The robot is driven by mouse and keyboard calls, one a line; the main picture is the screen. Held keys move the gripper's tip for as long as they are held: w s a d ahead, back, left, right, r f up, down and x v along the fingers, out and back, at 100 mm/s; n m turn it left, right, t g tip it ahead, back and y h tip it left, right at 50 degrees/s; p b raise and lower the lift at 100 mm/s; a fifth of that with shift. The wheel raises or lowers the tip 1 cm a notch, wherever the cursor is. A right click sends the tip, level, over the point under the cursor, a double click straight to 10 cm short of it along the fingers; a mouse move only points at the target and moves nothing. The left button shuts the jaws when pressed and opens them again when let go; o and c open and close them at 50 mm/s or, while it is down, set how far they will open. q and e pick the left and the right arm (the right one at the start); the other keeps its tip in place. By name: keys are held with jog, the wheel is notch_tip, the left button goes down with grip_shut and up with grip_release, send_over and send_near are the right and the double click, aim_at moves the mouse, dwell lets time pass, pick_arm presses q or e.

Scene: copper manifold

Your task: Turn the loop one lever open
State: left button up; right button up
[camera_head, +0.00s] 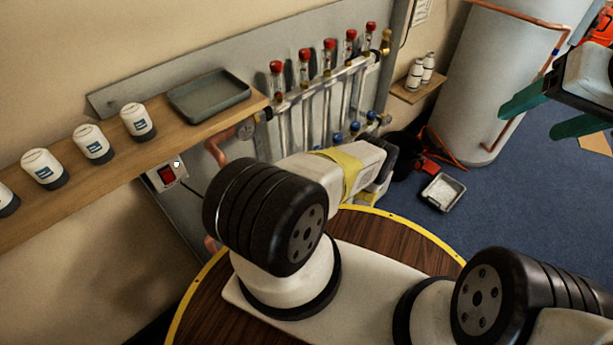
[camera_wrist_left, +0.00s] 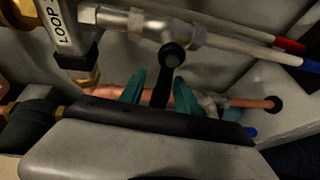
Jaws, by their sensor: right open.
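In the left wrist view a black lever (camera_wrist_left: 161,90) hangs down from its round hub (camera_wrist_left: 172,54) on the grey valve body. A tag reading "LOOP" (camera_wrist_left: 66,18) is beside it at the upper left; its number is cut off. My left gripper (camera_wrist_left: 159,78) has its teal fingers apart, one on each side of the lever, with gaps visible. In the head view my left arm hides this gripper and the lever. The manifold (camera_head: 325,80) with red-capped gauges is on the wall. My right gripper (camera_head: 530,120) is open and empty at the far right, away from the manifold.
A wooden shelf (camera_head: 95,185) with a grey tray (camera_head: 208,95) and several white jars runs along the left wall. A red switch (camera_head: 167,174) is below it. A white tank (camera_head: 500,70) stands at the back right.

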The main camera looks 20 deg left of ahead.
pick_arm(q)
jog(key=shift+a, duration=0.15)
grip_shut()
dwell(1.4)
